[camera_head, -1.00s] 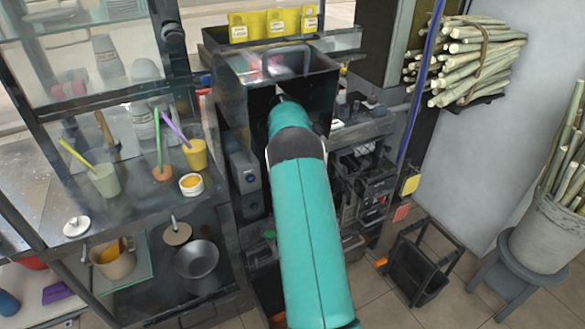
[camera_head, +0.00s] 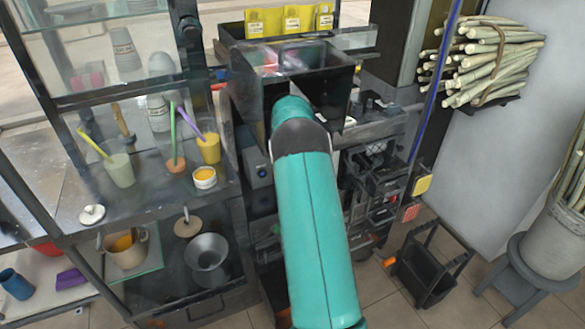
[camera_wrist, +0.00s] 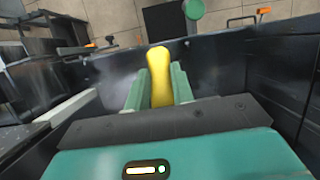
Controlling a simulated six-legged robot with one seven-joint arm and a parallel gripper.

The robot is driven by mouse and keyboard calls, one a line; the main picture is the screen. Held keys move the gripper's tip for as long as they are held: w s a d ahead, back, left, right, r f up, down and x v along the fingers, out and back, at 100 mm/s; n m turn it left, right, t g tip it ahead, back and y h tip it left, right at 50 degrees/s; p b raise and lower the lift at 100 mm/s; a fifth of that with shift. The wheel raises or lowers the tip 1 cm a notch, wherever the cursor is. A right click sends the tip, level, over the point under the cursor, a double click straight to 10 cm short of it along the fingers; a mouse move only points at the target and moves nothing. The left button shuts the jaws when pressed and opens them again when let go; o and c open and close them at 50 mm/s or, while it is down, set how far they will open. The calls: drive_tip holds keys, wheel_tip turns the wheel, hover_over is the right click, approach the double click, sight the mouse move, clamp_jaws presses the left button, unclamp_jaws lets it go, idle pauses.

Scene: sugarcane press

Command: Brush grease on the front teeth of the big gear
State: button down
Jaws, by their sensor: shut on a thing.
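In the wrist view, my gripper (camera_wrist: 160,88) is shut on a smooth yellow handle (camera_wrist: 158,62), held between its two green fingers. The handle points away from the wrist. No bristles show, so I cannot tell for certain that it is the brush. In the head view, my teal arm reaches into the dark press (camera_head: 290,70) and hides the gripper and the handle. I cannot make out the big gear or its teeth in either view. A white pot of orange-yellow paste (camera_head: 204,177), possibly grease, stands on the left shelf.
Dark walls (camera_wrist: 285,60) stand close beside my gripper in the wrist view. A glass-sided shelf (camera_head: 130,200) with cups and a metal funnel (camera_head: 207,258) is at left. A black stand (camera_head: 430,265), a grey stool (camera_head: 520,275) and cane bundles (camera_head: 490,65) are at right.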

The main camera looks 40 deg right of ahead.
drive_tip(key=shift+s+a, duration=0.25)
drive_tip(key=shift+s, duration=0.6)
drive_tip(key=shift+s+a, duration=0.25)
drive_tip(key=shift+s, duration=0.65)
drive_tip(key=shift+s+a, duration=0.25)
drive_tip(key=shift+s, duration=0.6)
drive_tip(key=s, duration=0.1)
drive_tip(key=s+a, duration=0.1)
drive_tip(key=s, duration=0.1)
